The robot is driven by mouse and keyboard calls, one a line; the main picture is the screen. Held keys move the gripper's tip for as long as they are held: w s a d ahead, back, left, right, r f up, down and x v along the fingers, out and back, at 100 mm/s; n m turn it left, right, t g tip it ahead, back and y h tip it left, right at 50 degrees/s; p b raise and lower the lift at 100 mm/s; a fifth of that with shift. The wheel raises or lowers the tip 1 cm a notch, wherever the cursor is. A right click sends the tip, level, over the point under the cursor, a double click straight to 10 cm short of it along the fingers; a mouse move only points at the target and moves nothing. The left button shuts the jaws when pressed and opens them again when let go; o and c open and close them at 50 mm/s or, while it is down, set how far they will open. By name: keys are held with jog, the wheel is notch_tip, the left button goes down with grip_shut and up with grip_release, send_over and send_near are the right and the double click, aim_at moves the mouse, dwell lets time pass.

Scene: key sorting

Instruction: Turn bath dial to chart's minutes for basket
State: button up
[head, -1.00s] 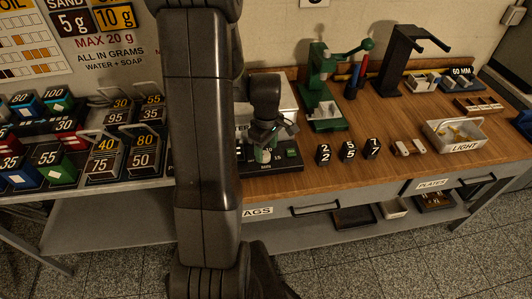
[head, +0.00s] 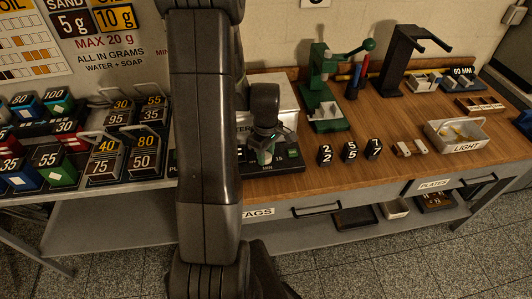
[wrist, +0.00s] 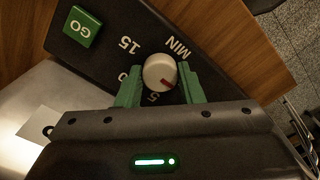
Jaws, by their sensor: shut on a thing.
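The bath dial (wrist: 158,68) is a round white knob with a red mark on a black panel (wrist: 98,48). In the wrist view its red mark points to the lower right, to the right of the "5". "15" and "MIN" show above; another number is partly hidden by a finger. My gripper (wrist: 160,84) has its green fingers shut on the dial, one on each side. In the head view my gripper (head: 264,152) is over the panel, hiding the dial. A white basket labelled LIGHT (head: 466,148) holds yellowish pieces at the right.
A green GO button (wrist: 83,27) sits on the panel. Black number blocks (head: 349,151) stand right of it. A green press (head: 323,100) stands behind. A wall chart (head: 28,45) is partly visible at left; no minutes are readable on it.

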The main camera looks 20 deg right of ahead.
jog(key=m+b, duration=0.1)
jog(key=m, duration=0.4)
jog(key=shift+m+b, duration=0.3)
jog(key=shift+b, duration=0.1)
jog(key=m+b, duration=0.1)
jog(key=m, duration=0.4)
jog(key=shift+m, duration=0.7)
jog(key=o, duration=1)
notch_tip(320, 180, up, 14)
jog(key=shift+f, duration=0.1)
